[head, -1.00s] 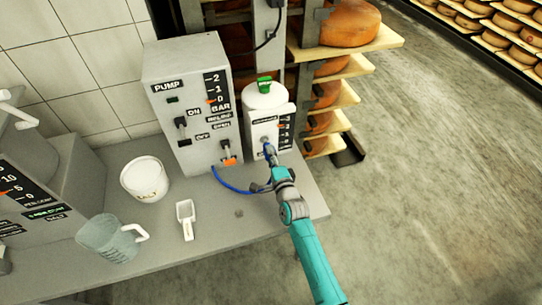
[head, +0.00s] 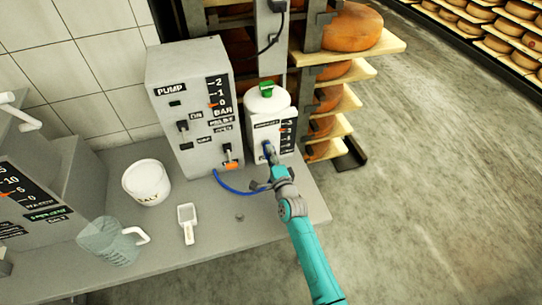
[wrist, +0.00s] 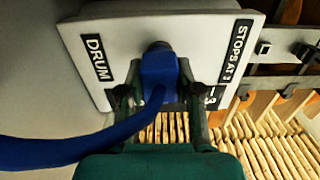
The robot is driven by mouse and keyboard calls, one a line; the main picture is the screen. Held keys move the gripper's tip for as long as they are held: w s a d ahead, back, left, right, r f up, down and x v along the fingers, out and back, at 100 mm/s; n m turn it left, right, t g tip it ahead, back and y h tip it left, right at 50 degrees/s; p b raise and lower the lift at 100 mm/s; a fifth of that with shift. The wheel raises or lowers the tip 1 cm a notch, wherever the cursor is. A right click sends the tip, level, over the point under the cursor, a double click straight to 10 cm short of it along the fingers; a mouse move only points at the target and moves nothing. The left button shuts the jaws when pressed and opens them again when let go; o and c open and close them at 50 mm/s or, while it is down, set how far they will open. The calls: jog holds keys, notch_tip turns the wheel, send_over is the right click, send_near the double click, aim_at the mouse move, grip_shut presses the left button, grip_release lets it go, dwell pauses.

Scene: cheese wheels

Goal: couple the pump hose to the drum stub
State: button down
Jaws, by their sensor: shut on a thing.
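The pump hose is blue and runs from the grey pump box (head: 190,105) along the bench (head: 170,262). Its blue end connector (wrist: 160,72) is between the fingers of my gripper (wrist: 158,95), which is shut on it. The hose (wrist: 60,150) trails off to the left in the wrist view and also shows in the head view (head: 238,190). The dark drum stub (wrist: 158,47) shows just beyond the connector on the plate marked DRUM (wrist: 95,58). The connector appears lined up with the stub and against it; whether it is fully seated I cannot tell. The white drum (head: 268,103) has a green cap.
A white tub (head: 147,183), a white scoop (head: 187,222) and a clear jug (head: 108,240) stand left on the bench. Cheese shelves (head: 350,47) rise behind the drum. The bench front between the scoop and my arm is mostly clear.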

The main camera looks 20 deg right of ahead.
jog(key=shift+w, duration=0.3)
jog(key=c, duration=0.7)
grip_release()
jog(key=shift+s, duration=0.1)
jog(key=s, duration=1.1)
jog(key=shift+s, duration=0.4)
